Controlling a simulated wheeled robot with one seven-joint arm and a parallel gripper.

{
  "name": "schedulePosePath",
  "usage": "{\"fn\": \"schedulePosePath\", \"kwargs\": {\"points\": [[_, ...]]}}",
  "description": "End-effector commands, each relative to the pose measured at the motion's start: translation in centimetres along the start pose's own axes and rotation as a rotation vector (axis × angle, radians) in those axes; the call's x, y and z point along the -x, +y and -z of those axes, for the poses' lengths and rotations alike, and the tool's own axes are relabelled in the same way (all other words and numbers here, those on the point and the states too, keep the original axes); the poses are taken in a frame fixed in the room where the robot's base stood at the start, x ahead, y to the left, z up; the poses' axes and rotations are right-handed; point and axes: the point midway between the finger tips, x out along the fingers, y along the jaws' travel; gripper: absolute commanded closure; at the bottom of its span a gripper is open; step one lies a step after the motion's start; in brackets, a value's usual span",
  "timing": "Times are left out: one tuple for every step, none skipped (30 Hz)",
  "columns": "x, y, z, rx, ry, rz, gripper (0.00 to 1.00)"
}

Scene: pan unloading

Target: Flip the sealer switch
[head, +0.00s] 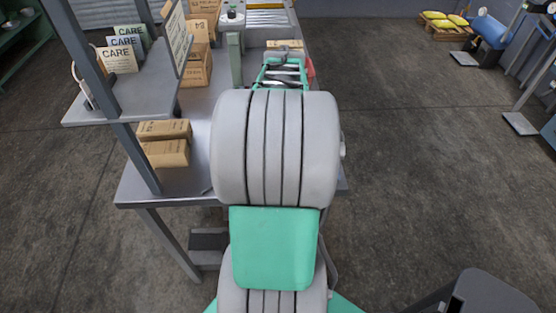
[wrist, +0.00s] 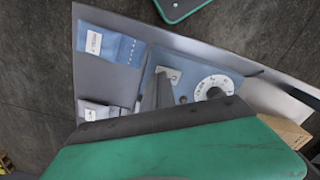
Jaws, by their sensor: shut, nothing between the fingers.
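The sealer (wrist: 188,62) shows in the wrist view as a blue-grey panel with a round white dial (wrist: 215,86). A small pale plate (wrist: 172,75) with a dark mark sits left of the dial and looks like the switch. My gripper (wrist: 161,82) is shut and empty, its narrow grey fingers over the panel just left of that plate. I cannot tell whether they touch it. My own green and dark hand hides the lower part of the panel. In the head view my arm covers the gripper and most of the sealer's area.
Blue labelled pouches (wrist: 106,44) lie left of the sealer in the wrist view. In the head view the metal table (head: 150,190) bears cardboard boxes (head: 166,153) on the left, beneath a shelf (head: 130,97) with CARE cards.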

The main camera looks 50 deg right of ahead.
Motion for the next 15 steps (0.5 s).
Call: {"fn": "schedulePosePath", "kwargs": {"points": [[-0.17, -0.01, -0.01, 0.000, 0.000, 0.000, 1.00], [-0.21, -0.01, -0.01, 0.000, -0.001, 0.000, 1.00], [-0.27, -0.01, -0.01, 0.000, -0.001, 0.000, 1.00], [-0.32, -0.01, -0.01, 0.000, -0.001, 0.000, 1.00], [-0.37, -0.01, -0.01, 0.000, -0.001, 0.000, 1.00], [-0.43, -0.01, -0.01, 0.000, -0.001, 0.000, 1.00], [-0.47, -0.01, -0.01, 0.000, -0.001, 0.000, 1.00], [-0.52, -0.01, -0.01, 0.000, -0.001, 0.000, 1.00], [-0.58, -0.01, -0.01, 0.000, -0.001, 0.000, 1.00], [-0.62, -0.01, -0.01, 0.000, -0.001, 0.000, 1.00], [-0.67, -0.01, -0.01, 0.000, -0.001, 0.000, 1.00], [-0.73, -0.01, -0.01, 0.000, -0.001, 0.000, 1.00], [-0.78, -0.01, -0.01, 0.000, -0.001, 0.000, 1.00], [-0.82, -0.01, -0.01, 0.000, -0.001, 0.001, 1.00], [-0.88, -0.01, -0.01, 0.000, -0.001, 0.000, 1.00]]}}
